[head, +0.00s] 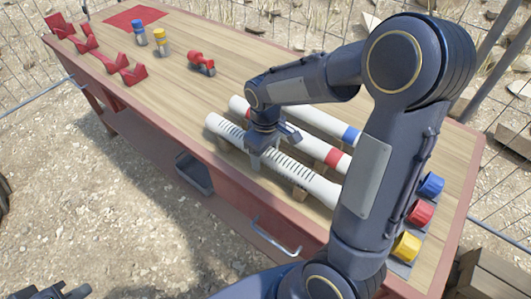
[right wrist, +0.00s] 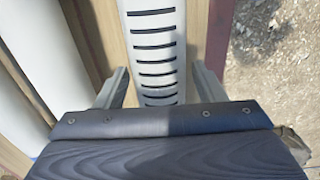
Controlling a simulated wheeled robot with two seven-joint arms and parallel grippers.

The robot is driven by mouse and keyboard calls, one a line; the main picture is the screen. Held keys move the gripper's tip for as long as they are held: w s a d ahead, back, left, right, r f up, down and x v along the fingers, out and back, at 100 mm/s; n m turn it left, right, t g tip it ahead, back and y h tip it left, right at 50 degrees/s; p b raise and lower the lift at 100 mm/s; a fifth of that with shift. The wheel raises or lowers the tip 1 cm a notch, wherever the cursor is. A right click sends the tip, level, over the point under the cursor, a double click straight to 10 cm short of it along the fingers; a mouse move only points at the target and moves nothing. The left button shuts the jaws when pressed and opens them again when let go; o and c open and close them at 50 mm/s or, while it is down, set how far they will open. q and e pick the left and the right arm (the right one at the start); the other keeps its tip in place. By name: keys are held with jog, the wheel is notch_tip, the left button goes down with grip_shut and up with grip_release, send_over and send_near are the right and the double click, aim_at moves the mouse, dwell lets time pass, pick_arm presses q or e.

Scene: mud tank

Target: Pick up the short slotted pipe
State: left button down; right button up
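The slotted pipe (head: 283,165) is white with a row of dark slots and lies along the near edge of the table. It also shows in the right wrist view (right wrist: 156,60), running away between the fingers. My right gripper (head: 258,157) is over the pipe, left of its middle. In the right wrist view its two fingers (right wrist: 159,88) are apart, one on each side of the pipe, with a visible gap on both sides. My left gripper (head: 62,292) shows only in part at the bottom left of the head view, away from the table; its fingers are unclear.
A red-banded pipe (head: 318,148) and a blue-banded pipe (head: 325,121) lie parallel behind. Blue, red and yellow (head: 406,246) caps sit at the right end. A red valve (head: 200,62), two small cylinders (head: 161,42) and red V-shaped holders (head: 126,70) are further left.

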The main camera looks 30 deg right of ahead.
jog(key=c, duration=1.1)
jog(key=shift+r, duration=0.15)
